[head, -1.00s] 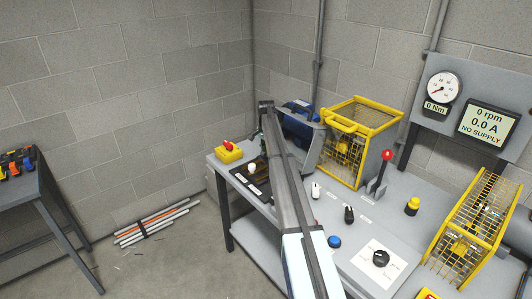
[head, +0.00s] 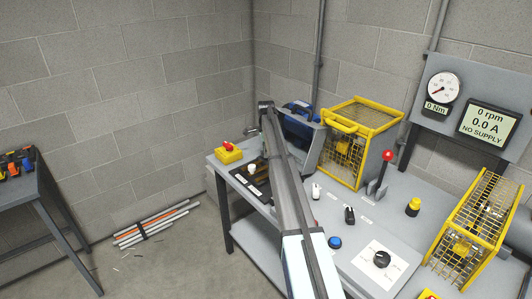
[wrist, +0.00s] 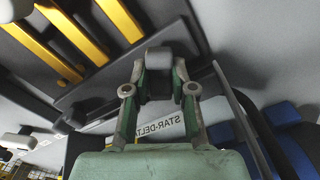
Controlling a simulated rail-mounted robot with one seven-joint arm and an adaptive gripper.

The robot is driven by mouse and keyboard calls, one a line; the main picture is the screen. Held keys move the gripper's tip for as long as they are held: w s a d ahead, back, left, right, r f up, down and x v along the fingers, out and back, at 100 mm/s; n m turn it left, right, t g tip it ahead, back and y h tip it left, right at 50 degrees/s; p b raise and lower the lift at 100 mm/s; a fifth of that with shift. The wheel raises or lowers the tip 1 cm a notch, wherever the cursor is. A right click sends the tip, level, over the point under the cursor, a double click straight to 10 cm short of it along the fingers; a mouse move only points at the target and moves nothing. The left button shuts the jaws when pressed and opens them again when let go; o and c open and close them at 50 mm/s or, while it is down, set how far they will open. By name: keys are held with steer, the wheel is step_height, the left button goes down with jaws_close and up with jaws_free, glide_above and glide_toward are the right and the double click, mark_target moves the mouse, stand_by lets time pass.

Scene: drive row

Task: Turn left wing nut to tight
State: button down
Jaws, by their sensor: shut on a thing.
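In the wrist view my gripper (wrist: 158,76) has its two green-and-grey fingers closed around a small grey, rounded piece (wrist: 159,58). It sits where a wing nut would be, against a dark panel (wrist: 100,95); its wings and how far it is turned cannot be made out. Yellow bars (wrist: 62,48) lie on the panel, to the left of the fingers. In the head view the dark panel (head: 243,180) is on the bench's left part, and my arm hides the gripper and the held piece.
A yellow box with a red knob (head: 229,151) stands at the bench's left end. A blue-and-grey case (head: 300,135) and a yellow cage (head: 350,140) stand behind my arm. A red-tipped lever (head: 382,175) is to the right.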

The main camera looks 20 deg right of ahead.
stand_by(0.4)
steer(key=c, duration=1)
jaws_free()
steer(key=shift+o, duration=0.2)
step_height(320, 180, up, 12)
